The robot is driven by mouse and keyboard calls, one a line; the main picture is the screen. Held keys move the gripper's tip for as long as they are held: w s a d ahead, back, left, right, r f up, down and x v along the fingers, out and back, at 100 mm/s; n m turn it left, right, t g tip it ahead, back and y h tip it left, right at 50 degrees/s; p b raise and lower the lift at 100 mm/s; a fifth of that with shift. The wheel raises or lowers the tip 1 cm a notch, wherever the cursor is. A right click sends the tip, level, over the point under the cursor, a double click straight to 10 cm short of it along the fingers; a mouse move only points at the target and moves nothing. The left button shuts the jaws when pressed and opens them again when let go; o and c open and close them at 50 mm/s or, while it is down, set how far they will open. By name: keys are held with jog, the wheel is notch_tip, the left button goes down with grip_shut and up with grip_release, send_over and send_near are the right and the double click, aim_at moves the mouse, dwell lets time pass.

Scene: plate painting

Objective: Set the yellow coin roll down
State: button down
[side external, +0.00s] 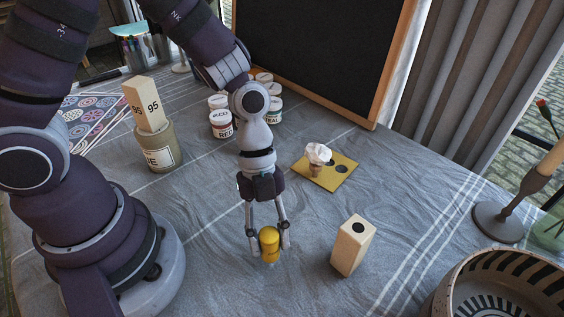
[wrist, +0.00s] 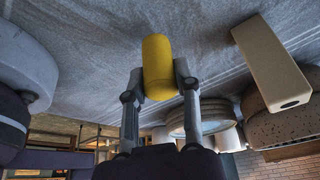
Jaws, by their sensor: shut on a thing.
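The yellow coin roll (side external: 269,239) is a short yellow cylinder held upright between the fingertips of my gripper (side external: 268,243). In the wrist view the yellow coin roll (wrist: 158,68) sits between both fingers of my gripper (wrist: 158,85), which touch its sides. My gripper points down and is shut on it, low over the grey cloth. I cannot tell whether the roll's lower end touches the cloth.
A wooden block with a dark round spot (side external: 353,245) stands right of my gripper. A yellow plate with dark holes (side external: 325,171) bears a small white-topped item (side external: 318,155). Paint jars (side external: 221,124) stand behind. A patterned bowl (side external: 445,294) is at front right. Cloth in front is clear.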

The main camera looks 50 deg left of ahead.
jog(key=shift+f, duration=1)
jog(key=c, duration=0.8)
grip_release()
jog(key=shift+f, duration=0.1)
jog(key=a+r+n+t+y, duration=0.2)
jog(key=a+r+n, duration=0.4)
jog(key=r+n, duration=0.3)
jog(key=a+r+n+t+y, duration=0.2)
jog(key=a+r+n+t, duration=0.3)
jog(key=r+n, duration=0.4)
jog(key=a+n, duration=0.1)
jog(key=n, duration=0.4)
jog(key=shift+s+a+r+t, duration=0.2)
jog(key=shift+s+a+t, duration=0.1)
jog(key=shift+s+a, duration=0.1)
